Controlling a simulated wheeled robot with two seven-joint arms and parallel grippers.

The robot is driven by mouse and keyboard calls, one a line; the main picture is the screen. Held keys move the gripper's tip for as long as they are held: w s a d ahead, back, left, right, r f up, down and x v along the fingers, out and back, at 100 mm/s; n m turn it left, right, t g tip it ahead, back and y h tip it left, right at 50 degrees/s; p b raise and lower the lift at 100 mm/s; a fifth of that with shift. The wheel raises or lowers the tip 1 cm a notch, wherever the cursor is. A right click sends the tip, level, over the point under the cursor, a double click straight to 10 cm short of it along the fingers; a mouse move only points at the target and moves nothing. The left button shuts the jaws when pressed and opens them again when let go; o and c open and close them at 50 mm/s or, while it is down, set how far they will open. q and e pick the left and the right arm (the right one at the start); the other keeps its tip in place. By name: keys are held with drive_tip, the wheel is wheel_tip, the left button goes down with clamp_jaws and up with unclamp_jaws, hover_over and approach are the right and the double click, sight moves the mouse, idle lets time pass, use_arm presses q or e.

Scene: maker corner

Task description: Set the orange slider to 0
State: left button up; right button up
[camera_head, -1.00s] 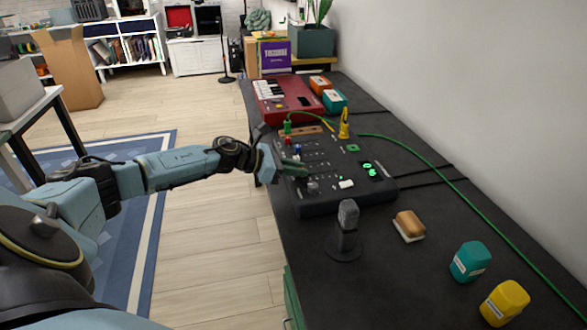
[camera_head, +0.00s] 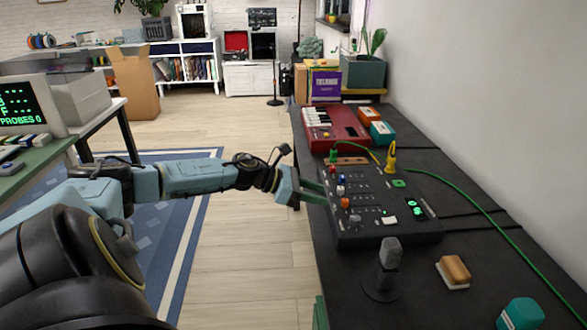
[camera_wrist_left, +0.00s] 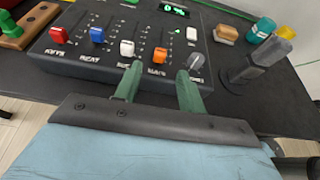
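The orange slider (camera_head: 345,203) is a small orange cap on the dark mixer panel (camera_head: 380,235), in the column with the red, blue and white sliders. In the left wrist view the orange slider (camera_wrist_left: 160,55) sits at the near end of its slot. My left gripper (camera_head: 322,194) is at the panel's left edge with its green fingers parted. In the wrist view the left gripper (camera_wrist_left: 160,73) has its fingertips on either side of the orange cap's line, just short of it, with nothing held.
The white slider (camera_wrist_left: 127,48) and a grey knob (camera_wrist_left: 196,62) flank the orange one closely. A grey microphone (camera_head: 387,262) stands in front of the panel.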

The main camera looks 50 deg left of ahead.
use_arm(q)
drive_tip(key=p+v, duration=0.2)
drive_tip(key=v, duration=0.4)
drive_tip(key=shift+s+a+r, duration=0.15)
drive_tip(key=shift+s+a, duration=0.1)
use_arm(e)
drive_tip(key=shift+s+d+f, duration=0.2)
drive_tip(key=shift+s+f, duration=0.8)
drive_tip(key=shift+s, duration=0.05)
drive_tip(key=shift+s+d+f, duration=0.2)
drive_tip(key=shift+s+f, duration=0.8)
